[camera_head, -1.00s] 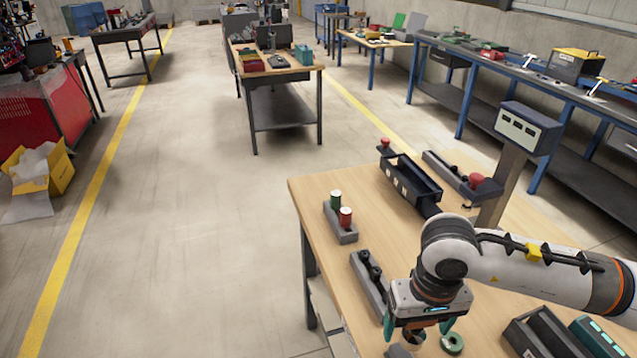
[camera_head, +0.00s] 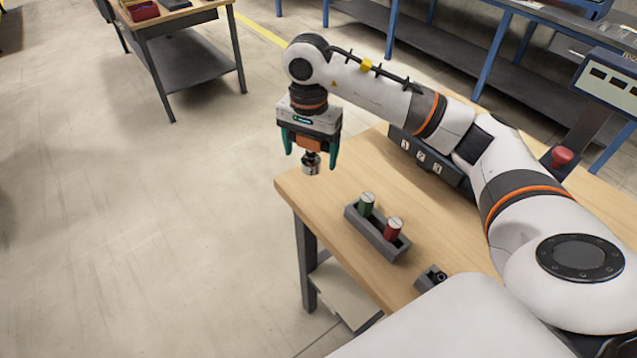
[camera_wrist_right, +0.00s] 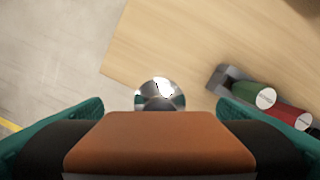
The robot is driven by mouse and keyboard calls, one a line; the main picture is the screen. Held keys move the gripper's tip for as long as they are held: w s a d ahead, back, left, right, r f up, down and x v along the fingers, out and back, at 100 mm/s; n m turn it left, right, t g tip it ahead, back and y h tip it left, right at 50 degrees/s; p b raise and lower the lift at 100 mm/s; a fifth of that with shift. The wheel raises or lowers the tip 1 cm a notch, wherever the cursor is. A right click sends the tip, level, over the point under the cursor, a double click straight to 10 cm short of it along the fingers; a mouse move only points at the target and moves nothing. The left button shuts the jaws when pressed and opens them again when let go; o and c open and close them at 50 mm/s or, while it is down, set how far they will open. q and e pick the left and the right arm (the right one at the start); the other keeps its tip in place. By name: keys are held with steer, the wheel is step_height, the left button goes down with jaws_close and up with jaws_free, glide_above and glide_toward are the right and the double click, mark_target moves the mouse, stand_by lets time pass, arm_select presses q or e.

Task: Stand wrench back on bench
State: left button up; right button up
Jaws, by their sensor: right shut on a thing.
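My right gripper (camera_head: 309,158) is shut on the wrench (camera_head: 311,168), which hangs below the fingers. An orange block shows between the green fingers, with a dark neck and a round silver end beneath it. In the right wrist view the silver end (camera_wrist_right: 160,94) shows as a shiny disc ahead of the orange part (camera_wrist_right: 158,143). The wrench is in the air by the far left corner of the wooden bench (camera_head: 330,190); I cannot tell its exact height. My left gripper is not in view.
A grey holder (camera_head: 363,229) with a green cylinder (camera_head: 367,203) and a red cylinder (camera_head: 393,229) stands on the bench. A dark numbered box (camera_head: 420,155) sits behind my right arm, near a red button (camera_head: 562,157). The bench's far left corner is bare.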

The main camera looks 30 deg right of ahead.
steer(key=d+f+m, duration=0.1)
steer(key=f+m, duration=0.1)
steer(key=w+d+f+m, duration=0.1)
steer(key=d+f, duration=0.1)
steer(key=w+d+f+m+p, duration=0.1)
steer(key=d+f+m, duration=0.1)
steer(key=shift+w+f+m, duration=0.15)
steer(key=shift+f+m, duration=0.15)
steer(key=shift+f, duration=0.1)
step_height(320, 180, down, 2)
steer(key=shift+f+p, duration=0.1)
steer(key=shift+p, duration=0.25)
steer(key=shift+f, duration=0.35)
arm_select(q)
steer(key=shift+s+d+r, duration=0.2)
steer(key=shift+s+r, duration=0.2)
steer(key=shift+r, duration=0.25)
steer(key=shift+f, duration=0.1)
arm_select(e)
steer(key=shift+f, duration=0.1)
